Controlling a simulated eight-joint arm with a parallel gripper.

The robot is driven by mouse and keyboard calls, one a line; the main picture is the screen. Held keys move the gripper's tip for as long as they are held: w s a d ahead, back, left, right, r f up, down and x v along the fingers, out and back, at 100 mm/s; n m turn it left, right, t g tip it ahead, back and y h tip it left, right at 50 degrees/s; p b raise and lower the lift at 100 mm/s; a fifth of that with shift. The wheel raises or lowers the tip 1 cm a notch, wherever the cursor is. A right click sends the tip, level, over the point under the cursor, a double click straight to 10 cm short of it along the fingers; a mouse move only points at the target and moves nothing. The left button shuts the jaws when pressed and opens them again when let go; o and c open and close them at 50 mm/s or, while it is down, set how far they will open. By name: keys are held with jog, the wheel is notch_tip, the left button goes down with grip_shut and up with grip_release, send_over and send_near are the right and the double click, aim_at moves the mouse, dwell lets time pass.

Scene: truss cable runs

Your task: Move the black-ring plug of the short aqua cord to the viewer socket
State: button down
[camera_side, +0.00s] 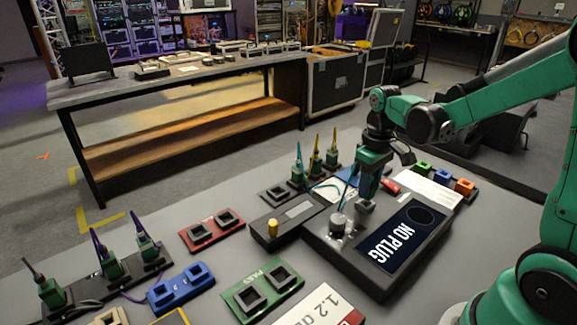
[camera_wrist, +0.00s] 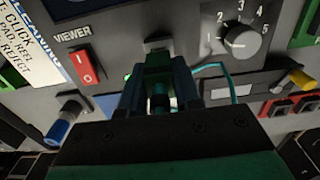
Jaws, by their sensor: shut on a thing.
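My gripper (camera_side: 366,192) points down over the viewer box (camera_side: 322,250), close above the grey viewer socket (camera_side: 365,207). In the wrist view my gripper (camera_wrist: 160,98) is shut on a green plug (camera_wrist: 159,78) with a dark band around it. The aqua cord (camera_wrist: 222,68) curves off to the right of the plug. The socket also shows in the wrist view (camera_wrist: 158,45), just beyond the plug. I cannot tell whether the plug touches the socket. The viewer screen (camera_side: 403,236) reads NO PLUG.
A grey knob (camera_side: 338,222) stands on the box close left of my gripper. A red switch (camera_wrist: 85,66) lies near the VIEWER label. A rack with upright plugs (camera_side: 316,163) stands behind. Red (camera_side: 212,231), blue (camera_side: 181,287) and green (camera_side: 262,289) socket blocks lie left.

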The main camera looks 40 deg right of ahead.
jog(key=shift+f, duration=0.85)
dwell(1.4)
jog(key=c, duration=0.5)
grip_release()
jog(key=shift+c, duration=0.2)
jog(key=shift+r, duration=0.1)
jog(key=shift+r, duration=2.45)
jog(key=shift+r, duration=0.1)
jog(key=shift+r, duration=1.9)
